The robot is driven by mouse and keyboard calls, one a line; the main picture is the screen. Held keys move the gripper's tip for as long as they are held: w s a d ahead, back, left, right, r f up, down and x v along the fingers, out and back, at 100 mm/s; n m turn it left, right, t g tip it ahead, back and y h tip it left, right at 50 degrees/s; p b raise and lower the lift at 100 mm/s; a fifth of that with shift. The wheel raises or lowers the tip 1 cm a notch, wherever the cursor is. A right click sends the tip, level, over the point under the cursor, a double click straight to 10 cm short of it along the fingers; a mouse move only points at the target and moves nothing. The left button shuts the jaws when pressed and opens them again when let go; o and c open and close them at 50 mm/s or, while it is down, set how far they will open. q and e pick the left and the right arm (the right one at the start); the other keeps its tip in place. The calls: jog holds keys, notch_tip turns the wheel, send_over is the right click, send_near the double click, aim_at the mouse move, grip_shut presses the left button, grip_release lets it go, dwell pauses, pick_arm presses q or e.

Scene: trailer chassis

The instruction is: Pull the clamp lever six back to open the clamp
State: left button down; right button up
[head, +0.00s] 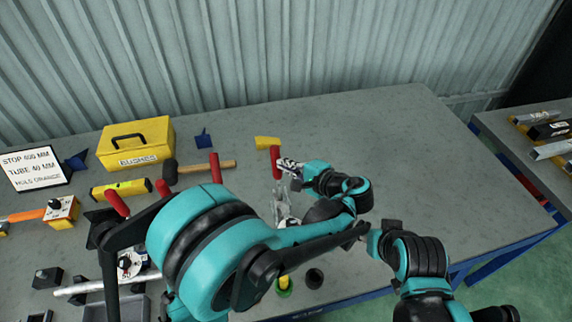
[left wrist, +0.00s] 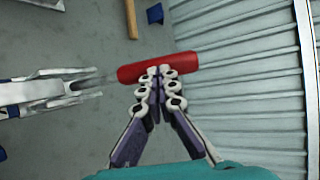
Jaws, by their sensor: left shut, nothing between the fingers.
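The clamp has a red-handled lever (head: 275,161) and a bright metal body (head: 283,206) on the grey workbench, partly hidden by my left arm. In the left wrist view the red handle (left wrist: 155,67) lies across the picture, with the metal clamp body (left wrist: 45,92) to its left. My left gripper (head: 284,164) is beside the red handle. In the left wrist view its fingertips (left wrist: 157,76) are together, with nothing between them, right at the handle; whether they touch it I cannot tell. My right gripper is out of view.
Other red handles (head: 215,168) stand to the left, near a hammer (head: 205,166) and a yellow bushes box (head: 137,143). A yellow block (head: 267,143) lies behind the clamp. A corrugated wall (head: 300,50) closes the back. The bench right of my arm is clear.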

pick_arm(q)
jog(key=shift+w+a, duration=0.1)
jog(key=shift+w, duration=0.1)
jog(key=w+a+f+m+g+h+p, duration=0.1)
jog(key=w+a+f+g+h+p, duration=0.1)
jog(key=w+f+g+p, duration=0.1)
jog(key=shift+w+m+g+h+p, duration=0.35)
jog(key=shift+w+g+p, duration=0.2)
jog(key=shift+w+g, duration=0.85)
jog(key=shift+w+t, duration=0.25)
jog(key=shift+t, duration=0.05)
